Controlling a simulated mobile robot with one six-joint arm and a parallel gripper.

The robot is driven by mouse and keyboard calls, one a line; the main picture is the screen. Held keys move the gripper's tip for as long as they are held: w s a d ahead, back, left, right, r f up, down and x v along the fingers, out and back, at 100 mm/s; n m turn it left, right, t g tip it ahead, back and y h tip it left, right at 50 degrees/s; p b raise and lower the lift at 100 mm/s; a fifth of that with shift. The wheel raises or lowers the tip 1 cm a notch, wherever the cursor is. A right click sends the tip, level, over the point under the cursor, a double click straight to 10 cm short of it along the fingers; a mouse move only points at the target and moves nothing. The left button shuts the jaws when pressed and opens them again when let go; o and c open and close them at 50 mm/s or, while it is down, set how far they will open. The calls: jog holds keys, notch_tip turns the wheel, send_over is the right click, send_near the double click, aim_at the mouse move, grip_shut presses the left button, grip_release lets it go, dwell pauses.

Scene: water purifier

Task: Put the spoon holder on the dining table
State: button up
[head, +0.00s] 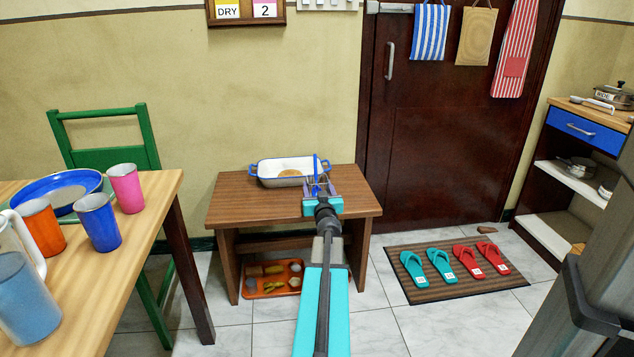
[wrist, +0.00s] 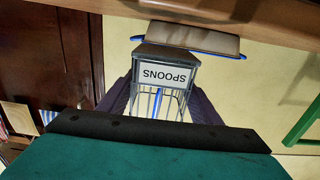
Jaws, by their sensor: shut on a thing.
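The spoon holder is a wire basket with a label reading SPOONS in the wrist view (wrist: 166,76); it appears small in the head view (head: 318,186). My gripper (head: 322,192) is shut on it, with one finger on each side in the wrist view (wrist: 160,104). The holder is at the small wooden table, near the white dish; whether it touches the tabletop I cannot tell. A blue upright piece shows in the holder. The dining table (head: 150,192), light wood with dark legs, stands at the left, apart from my gripper.
The dining table bears a blue plate (head: 62,190), several cups and a pitcher (head: 25,290). A white dish with blue handles (head: 285,168) sits on the small table (head: 235,200). A green chair (head: 105,155) stands behind the dining table. Slippers lie on a mat (head: 425,290) at the right.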

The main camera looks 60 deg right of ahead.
jog(key=shift+w+a+r+p+v, duration=0.15)
jog(key=shift+p+v, duration=0.25)
jog(key=shift+v, duration=1.15)
jog(key=shift+w+a+r+p+v, duration=0.15)
jog(key=shift+p+v, duration=0.25)
jog(key=shift+v, duration=1.2)
jog(key=shift+w+r+p+v, duration=0.15)
jog(key=shift+p+v, duration=0.25)
jog(key=shift+v, duration=1.15)
